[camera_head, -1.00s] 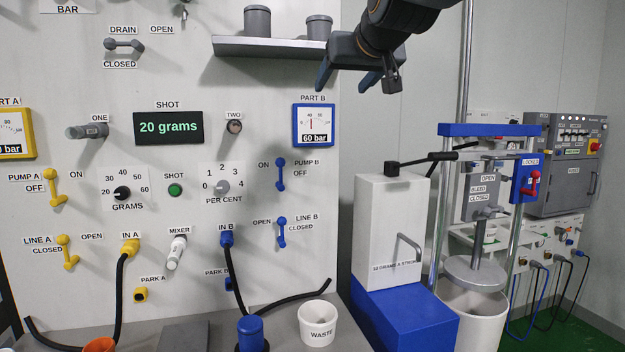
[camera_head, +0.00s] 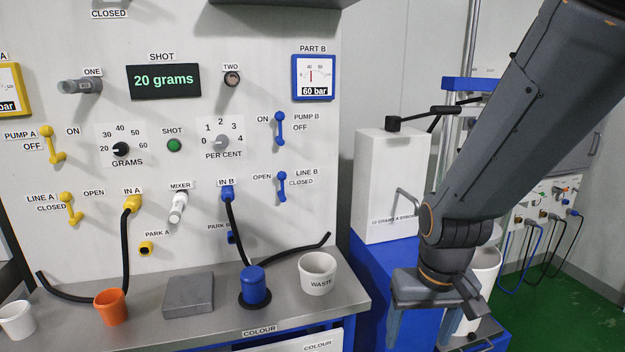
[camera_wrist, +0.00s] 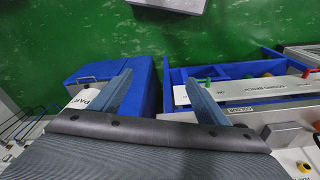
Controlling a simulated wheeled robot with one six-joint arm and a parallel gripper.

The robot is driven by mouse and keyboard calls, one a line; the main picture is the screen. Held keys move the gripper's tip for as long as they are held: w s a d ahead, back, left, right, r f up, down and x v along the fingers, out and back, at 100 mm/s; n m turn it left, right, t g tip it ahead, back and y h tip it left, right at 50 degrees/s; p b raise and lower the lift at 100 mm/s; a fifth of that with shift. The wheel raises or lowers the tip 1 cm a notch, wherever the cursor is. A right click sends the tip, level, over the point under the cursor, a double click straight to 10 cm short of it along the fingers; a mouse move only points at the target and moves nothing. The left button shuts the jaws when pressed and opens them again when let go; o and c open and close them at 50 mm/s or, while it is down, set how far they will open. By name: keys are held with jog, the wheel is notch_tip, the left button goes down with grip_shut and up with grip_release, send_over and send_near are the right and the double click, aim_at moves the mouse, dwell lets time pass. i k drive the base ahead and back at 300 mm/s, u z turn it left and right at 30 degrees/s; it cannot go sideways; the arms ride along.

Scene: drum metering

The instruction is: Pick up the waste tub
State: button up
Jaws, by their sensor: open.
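The white waste tub (camera_head: 317,273), with WASTE on its front, stands upright on the grey bench at the foot of the panel in the head view. My gripper (camera_head: 421,332) is to the right of the tub and apart from it, beyond the bench's right end, with its fingers pointing down. It is open, and I see nothing held. I cannot make out the tub in the wrist view.
A blue cup (camera_head: 253,284) stands just left of the tub, then a grey block (camera_head: 188,292) and an orange cup (camera_head: 110,306). A black hose (camera_head: 290,250) lies behind the tub. A white box (camera_head: 380,185) on a blue base stands right. An open blue drawer (camera_wrist: 180,78) shows in the wrist view.

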aim_at(318, 270)
jog(key=z, duration=1.95)
jog(key=k, duration=1)
jog(key=u, duration=1.3)
jog(key=i, duration=0.5)
jog(key=u, duration=0.05)
